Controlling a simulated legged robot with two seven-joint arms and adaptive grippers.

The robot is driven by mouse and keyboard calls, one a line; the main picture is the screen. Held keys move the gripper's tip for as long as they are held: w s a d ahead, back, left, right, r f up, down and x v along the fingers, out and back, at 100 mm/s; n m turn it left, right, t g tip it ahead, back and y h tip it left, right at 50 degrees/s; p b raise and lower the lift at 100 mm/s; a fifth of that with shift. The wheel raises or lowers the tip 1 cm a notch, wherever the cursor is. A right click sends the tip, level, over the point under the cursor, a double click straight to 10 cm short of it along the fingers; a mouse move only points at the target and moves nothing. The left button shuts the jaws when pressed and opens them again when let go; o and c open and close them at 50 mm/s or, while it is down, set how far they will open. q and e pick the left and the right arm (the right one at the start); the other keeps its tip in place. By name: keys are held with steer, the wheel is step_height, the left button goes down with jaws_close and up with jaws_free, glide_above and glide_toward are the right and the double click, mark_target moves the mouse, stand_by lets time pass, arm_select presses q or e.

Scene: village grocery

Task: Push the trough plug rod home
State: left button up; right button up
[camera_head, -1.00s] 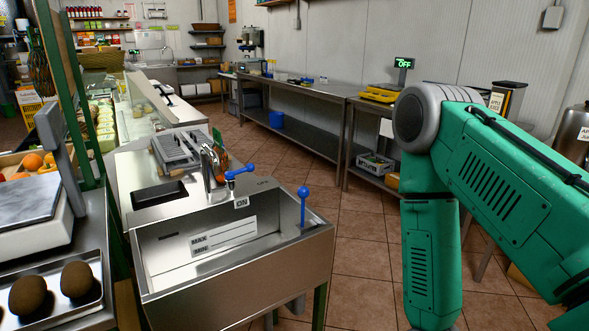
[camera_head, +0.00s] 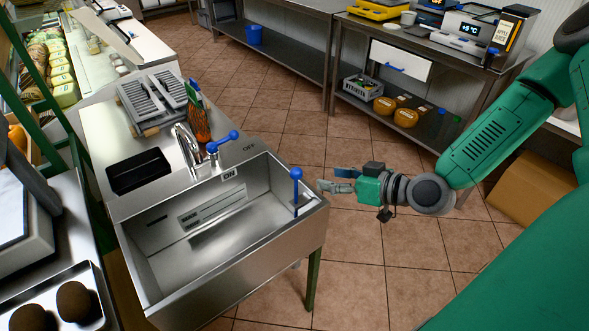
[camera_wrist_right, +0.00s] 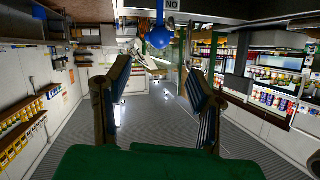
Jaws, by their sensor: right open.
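The steel trough (camera_head: 250,265) stands at the left centre. The plug rod (camera_head: 296,196), with a blue ball knob, rises upright at its right corner; its lower end is not clear. My right gripper (camera_head: 325,178) is just right of the rod, at about knob height, its fingers pointing at it. In the right wrist view, which looks upside down, the blue knob (camera_wrist_right: 160,38) shows beyond and between the open fingers (camera_wrist_right: 160,85). My left gripper is not in view.
A tap with a blue lever (camera_head: 222,141) stands behind the basin, beside ON and OFF labels. A scale and a tray (camera_head: 85,315) are at the left. A steel shelf table (camera_head: 420,45) stands at the back right. Tiled floor is clear between it and the trough.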

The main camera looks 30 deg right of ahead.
mark_target(302, 174)
steer(key=b+x, duration=0.1)
steer(key=x, duration=0.9)
steer(key=shift+f, duration=0.2)
steer(key=shift+w+a+f, duration=0.2)
steer(key=shift+w+a, duration=0.1)
steer(key=shift+w, duration=0.35)
steer(key=shift+d, duration=0.1)
